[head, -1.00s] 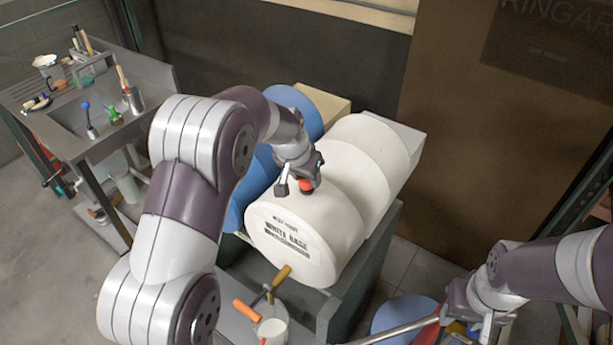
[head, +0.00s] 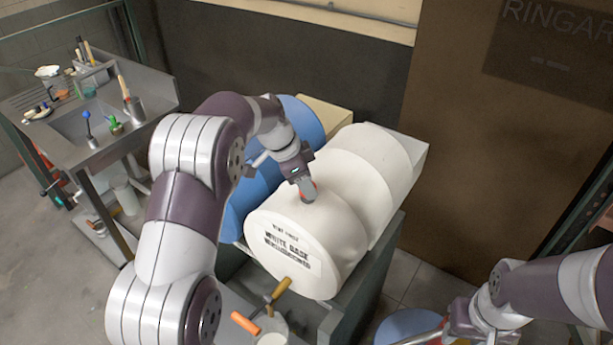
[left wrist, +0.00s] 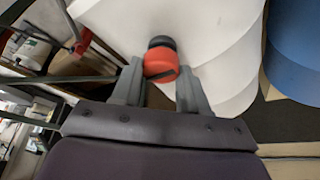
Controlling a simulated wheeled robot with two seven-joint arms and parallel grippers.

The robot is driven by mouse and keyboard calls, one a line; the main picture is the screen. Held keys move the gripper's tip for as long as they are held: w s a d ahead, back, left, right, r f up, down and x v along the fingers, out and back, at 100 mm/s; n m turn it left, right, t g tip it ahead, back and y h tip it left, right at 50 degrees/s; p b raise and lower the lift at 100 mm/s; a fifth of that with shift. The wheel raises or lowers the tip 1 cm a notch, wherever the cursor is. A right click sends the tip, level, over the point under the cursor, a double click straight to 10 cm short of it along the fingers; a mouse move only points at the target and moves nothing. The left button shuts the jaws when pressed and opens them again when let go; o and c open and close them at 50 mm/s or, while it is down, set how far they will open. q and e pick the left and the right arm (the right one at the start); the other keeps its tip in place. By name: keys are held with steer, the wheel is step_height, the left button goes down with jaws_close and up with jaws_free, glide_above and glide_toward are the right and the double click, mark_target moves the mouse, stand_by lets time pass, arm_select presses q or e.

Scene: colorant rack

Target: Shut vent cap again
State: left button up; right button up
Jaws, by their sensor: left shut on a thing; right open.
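The red vent cap (left wrist: 160,63) with a dark top part sits at the white drum's surface, between the fingers of my left gripper (left wrist: 162,80) in the left wrist view. The gripper is shut on the cap. Whether the cap is fully seated cannot be told. My right gripper (head: 478,328) is at the lower right, apart from the drum, its fingers partly cut off by the picture edge.
A blue drum (head: 233,212) lies to the left of the white one, on the same dark stand (head: 372,275). A sink bench (head: 150,105) with tools stands at the far left.

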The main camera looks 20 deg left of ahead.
arm_select(q)
steer(key=shift+r+m+p, duration=0.15)
steer(key=shift+m+p, duration=0.25)
steer(key=o, duration=1)
steer(key=shift+a, duration=0.1)
steer(key=shift+o, duration=0.2)
steer(key=p+v, duration=1)
steer(key=v, duration=0.2)
steer(key=shift+a+r+p, duration=0.15)
steer(key=shift+a+p, duration=0.2)
